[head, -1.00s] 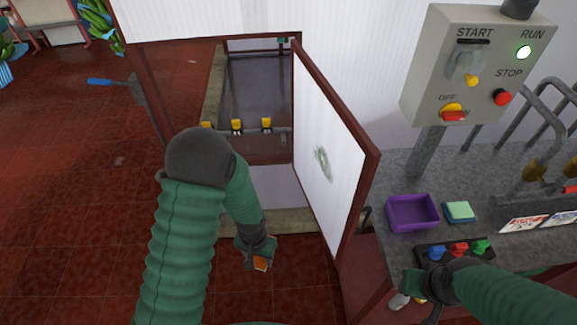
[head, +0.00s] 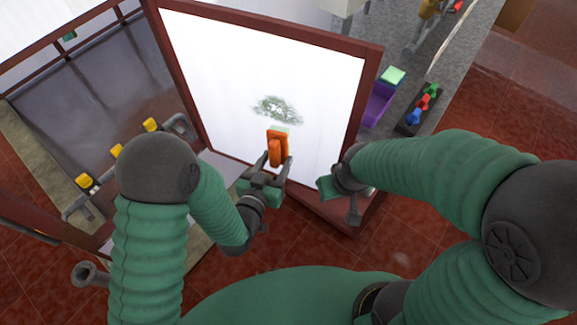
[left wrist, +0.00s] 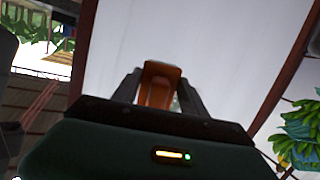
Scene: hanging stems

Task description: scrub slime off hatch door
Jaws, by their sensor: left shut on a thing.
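The hatch door (head: 215,75) stands open, a white panel in a red-brown frame. A grey-green slime smear (head: 277,108) shows near its middle. My left gripper (head: 268,170) is shut on an orange scrubber (head: 278,145), held upright just below the smear. Its pale top end is close to the panel; I cannot tell whether it touches. The scrubber also shows between the fingers in the left wrist view (left wrist: 160,85). My right gripper (head: 340,188) is at the door's lower right edge; its fingers are too unclear to tell if they grip it.
The hatch opening (head: 110,95) with several yellow-capped fittings lies left of the door. A grey counter (head: 445,75) behind the door holds a purple tray (head: 376,108), a green sponge (head: 393,75) and a block with coloured knobs (head: 417,110). The red tiled floor is clear at right.

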